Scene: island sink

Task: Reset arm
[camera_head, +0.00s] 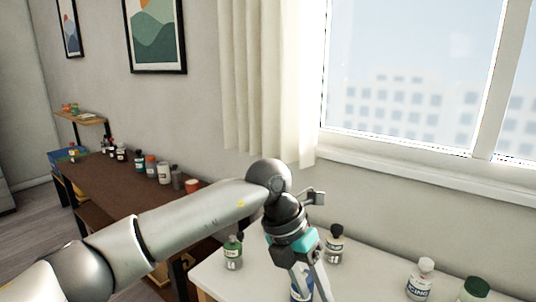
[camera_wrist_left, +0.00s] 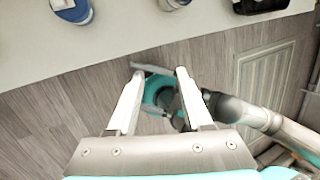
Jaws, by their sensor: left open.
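My left arm comes in from the left in the head view. Its gripper (camera_head: 312,292) points down over the white table, and its fingertips are near or past the bottom edge of the picture. In the left wrist view, the left gripper (camera_wrist_left: 158,76) has its two pale fingers apart with nothing held between them. Behind the fingers, lower down, is a grey arm link of mine (camera_wrist_left: 250,114) with dark and teal parts at its end. What looks like the right gripper there is mostly hidden by the left fingers.
The white table (camera_head: 215,278) holds a green-labelled bottle (camera_head: 233,252), a dark-capped bottle (camera_head: 334,245), a white bottle (camera_head: 420,279) and a green-capped jar (camera_head: 476,290). A bottle (camera_head: 301,287) stands behind the left fingers. A brown shelf (camera_head: 118,182) with several bottles is at left. The window wall is behind.

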